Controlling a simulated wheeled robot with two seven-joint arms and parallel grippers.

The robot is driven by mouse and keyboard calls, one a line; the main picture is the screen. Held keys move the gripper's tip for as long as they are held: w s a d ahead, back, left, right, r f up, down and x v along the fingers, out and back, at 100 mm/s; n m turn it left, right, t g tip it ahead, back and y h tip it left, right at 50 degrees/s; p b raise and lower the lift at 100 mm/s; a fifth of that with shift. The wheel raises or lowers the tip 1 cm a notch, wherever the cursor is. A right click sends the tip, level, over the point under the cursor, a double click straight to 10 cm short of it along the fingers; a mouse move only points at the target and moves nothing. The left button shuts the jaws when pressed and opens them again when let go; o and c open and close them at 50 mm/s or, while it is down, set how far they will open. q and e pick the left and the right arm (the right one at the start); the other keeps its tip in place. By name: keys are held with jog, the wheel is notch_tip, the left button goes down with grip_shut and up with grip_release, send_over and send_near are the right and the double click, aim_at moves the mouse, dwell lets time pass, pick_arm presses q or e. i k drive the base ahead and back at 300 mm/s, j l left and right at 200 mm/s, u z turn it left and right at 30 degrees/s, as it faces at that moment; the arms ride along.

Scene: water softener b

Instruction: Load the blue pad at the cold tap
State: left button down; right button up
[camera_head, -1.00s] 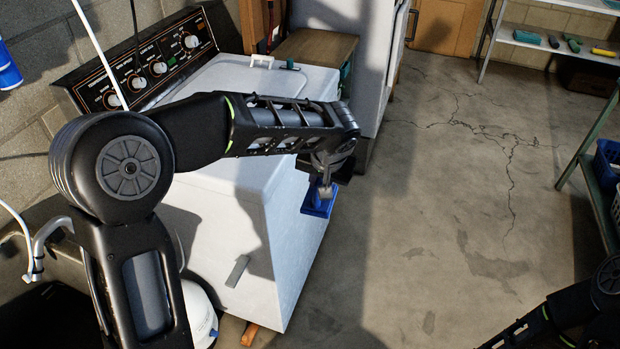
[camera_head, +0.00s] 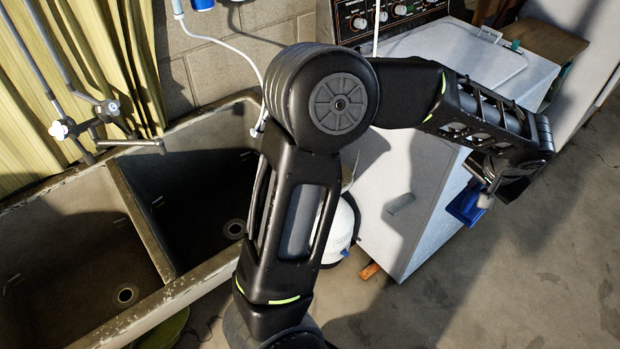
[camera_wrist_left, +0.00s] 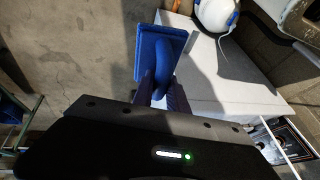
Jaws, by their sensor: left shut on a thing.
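My left gripper (camera_head: 484,186) is shut on the blue pad (camera_head: 464,207), holding it in the air beside the front of the white washing machine. In the left wrist view the blue pad (camera_wrist_left: 178,42) shows as a flat rectangle with a raised grip, and the gripper's fingers (camera_wrist_left: 160,92) close on that grip. At the upper left of the head view is a tap fitting with two pale handles, one nearer (camera_head: 60,130) and one farther (camera_head: 112,107). I cannot tell which is the cold one. The spout (camera_head: 145,143) points over the sink. My right gripper is out of view.
A worn two-basin sink (camera_head: 148,235) stands at the left below the tap. A yellow-green curtain (camera_head: 110,50) hangs behind it. The washing machine (camera_head: 400,165) stands right of the sink, with a white rounded container (camera_head: 343,228) between them. Open concrete floor (camera_head: 560,270) lies at the right.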

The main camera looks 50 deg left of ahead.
aim_at(110, 107)
jog(key=u, duration=2.4)
jog(key=i+l, duration=0.1)
jog(key=l, duration=0.3)
jog(key=i+l, duration=0.15)
jog(key=l, duration=0.25)
jog(key=i+l, duration=0.1)
jog(key=l, duration=0.3)
jog(key=i+l, duration=0.15)
jog(key=l, duration=0.25)
